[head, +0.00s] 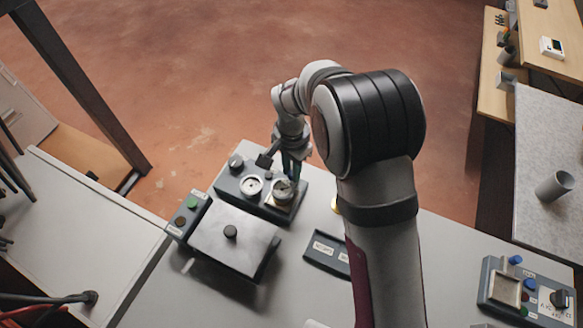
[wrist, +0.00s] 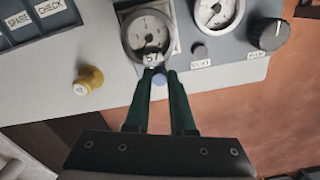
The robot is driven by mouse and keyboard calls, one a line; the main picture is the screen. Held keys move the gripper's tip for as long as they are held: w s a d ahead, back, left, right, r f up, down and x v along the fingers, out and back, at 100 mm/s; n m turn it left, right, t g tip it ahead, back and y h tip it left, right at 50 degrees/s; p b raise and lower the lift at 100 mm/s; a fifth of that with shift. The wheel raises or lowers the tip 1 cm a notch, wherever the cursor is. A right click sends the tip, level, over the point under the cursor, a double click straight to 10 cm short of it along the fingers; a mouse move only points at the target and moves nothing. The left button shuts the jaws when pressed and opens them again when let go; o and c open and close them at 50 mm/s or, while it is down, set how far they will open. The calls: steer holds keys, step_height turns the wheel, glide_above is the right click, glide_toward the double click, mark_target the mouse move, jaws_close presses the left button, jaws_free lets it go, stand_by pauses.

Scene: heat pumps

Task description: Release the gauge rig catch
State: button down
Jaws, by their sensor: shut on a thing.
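The gauge rig (head: 228,190) is a dark grey box on the bench, with two round white dials and a black knob. In the wrist view the rig (wrist: 228,72) shows the gauge tagged 57 (wrist: 147,35) on a pale square seat, and a second gauge (wrist: 216,10). In the head view my gripper (head: 290,172) is at the rig's far side; the catch is not clear there.
A brass knob-like piece (wrist: 88,80) stands on the bench near the gripper. A dark tray (wrist: 40,35) has SPARE and CHECK labels. A box with a metal lid (head: 232,245) stands in front of the rig. Another control box (head: 527,288) is at the right.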

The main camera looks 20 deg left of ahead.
steer(key=shift+w, duration=0.85)
steer(key=c, duration=0.8)
jaws_free()
steer(key=shift+o, duration=0.2)
step_height(320, 180, up, 16)
steer(key=shift+f, duration=0.1)
